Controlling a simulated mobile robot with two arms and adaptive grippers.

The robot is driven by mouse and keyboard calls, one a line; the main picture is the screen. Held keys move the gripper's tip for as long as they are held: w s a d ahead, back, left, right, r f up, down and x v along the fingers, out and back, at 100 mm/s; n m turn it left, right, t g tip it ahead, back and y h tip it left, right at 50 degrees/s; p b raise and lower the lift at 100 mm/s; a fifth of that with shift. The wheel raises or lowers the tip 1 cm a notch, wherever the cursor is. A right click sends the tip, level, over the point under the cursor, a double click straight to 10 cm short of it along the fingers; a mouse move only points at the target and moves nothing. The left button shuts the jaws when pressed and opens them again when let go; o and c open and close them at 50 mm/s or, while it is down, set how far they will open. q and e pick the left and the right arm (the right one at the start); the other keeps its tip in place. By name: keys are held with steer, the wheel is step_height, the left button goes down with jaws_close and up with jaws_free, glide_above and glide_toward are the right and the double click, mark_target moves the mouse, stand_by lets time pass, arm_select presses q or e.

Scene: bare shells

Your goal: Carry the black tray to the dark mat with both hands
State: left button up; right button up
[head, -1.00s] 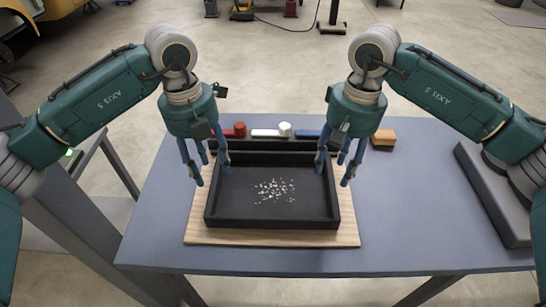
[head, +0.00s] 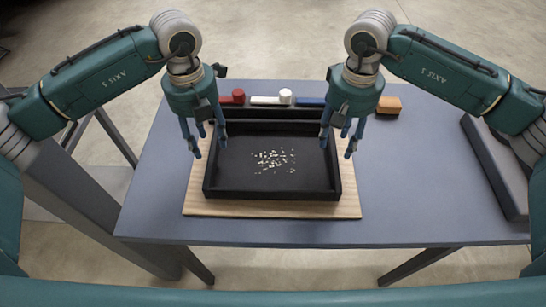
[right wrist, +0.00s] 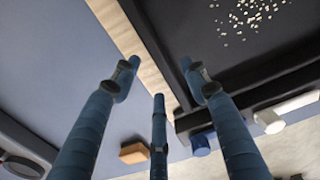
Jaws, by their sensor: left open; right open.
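The black tray (head: 270,194) lies flat on a wooden board on the table, with several small pale bits (head: 273,160) inside it. My left gripper (head: 209,150) is open, its fingers spread above the tray's left wall. My right gripper (head: 336,150) is open above the right wall. In the right wrist view the spread, empty fingers (right wrist: 160,64) hang over the tray's side wall (right wrist: 150,38) and the board's edge. Contact with the wall cannot be told. I cannot make out a dark mat for certain.
The wooden board (head: 270,209) shows around the tray. Behind the tray are a red item (head: 237,97), a white one (head: 284,97), a blue one (head: 311,102) and an orange-brown block (head: 389,105). A dark grey slab (head: 490,160) is at the right; the blue-grey table (head: 420,180) between is clear.

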mark_target(210, 151)
arm_select(q)
step_height(210, 151, down, 5)
steer(key=shift+f, duration=0.1)
arm_select(e)
step_height(210, 151, down, 5)
steer(key=shift+f, duration=0.1)
arm_select(q)
steer(key=shift+c, duration=0.6)
arm_select(e)
steer(key=shift+c, duration=0.6)
arm_select(q)
jaws_close()
arm_select(e)
jaws_close()
